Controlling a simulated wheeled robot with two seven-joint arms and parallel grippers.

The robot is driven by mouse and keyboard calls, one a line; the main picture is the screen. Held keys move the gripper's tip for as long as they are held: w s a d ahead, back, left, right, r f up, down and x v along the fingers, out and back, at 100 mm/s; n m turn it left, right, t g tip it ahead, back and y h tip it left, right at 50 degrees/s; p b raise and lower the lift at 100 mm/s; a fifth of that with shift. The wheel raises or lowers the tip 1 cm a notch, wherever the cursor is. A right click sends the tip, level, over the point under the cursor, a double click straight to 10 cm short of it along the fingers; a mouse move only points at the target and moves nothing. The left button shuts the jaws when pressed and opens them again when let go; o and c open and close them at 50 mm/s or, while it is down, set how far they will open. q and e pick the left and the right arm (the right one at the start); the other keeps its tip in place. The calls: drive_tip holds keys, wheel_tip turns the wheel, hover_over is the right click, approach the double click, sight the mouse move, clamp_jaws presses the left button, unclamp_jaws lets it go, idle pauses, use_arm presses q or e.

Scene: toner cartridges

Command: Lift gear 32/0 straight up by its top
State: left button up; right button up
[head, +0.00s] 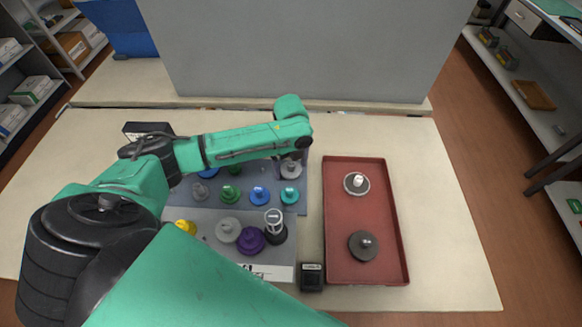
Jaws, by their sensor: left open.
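Several gears with knobs on top stand on the grey-blue board (297,209) and the lighter plate below it. I cannot read any marking, so I cannot tell which is gear 32/0. A grey gear (291,171) with a pale knob stands at the board's upper right, behind a teal gear (290,196). My left arm reaches across from the left, and its end is above this grey gear. My left gripper (292,156) is open there, small and mostly hidden under the arm; contact with the gear cannot be made out. My right gripper is not in view.
A red tray (374,213) on the right holds a light grey gear (356,184) and a dark grey gear (361,247). A purple gear (250,241) and a dark gear with a pale ring top stand at the front. A black box (311,278) sits beside the plate. The table's right edge is clear.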

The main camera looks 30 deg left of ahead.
use_arm(q)
drive_tip(key=c, duration=1.2)
drive_tip(key=shift+c, duration=0.2)
drive_tip(key=shift+r, duration=0.1)
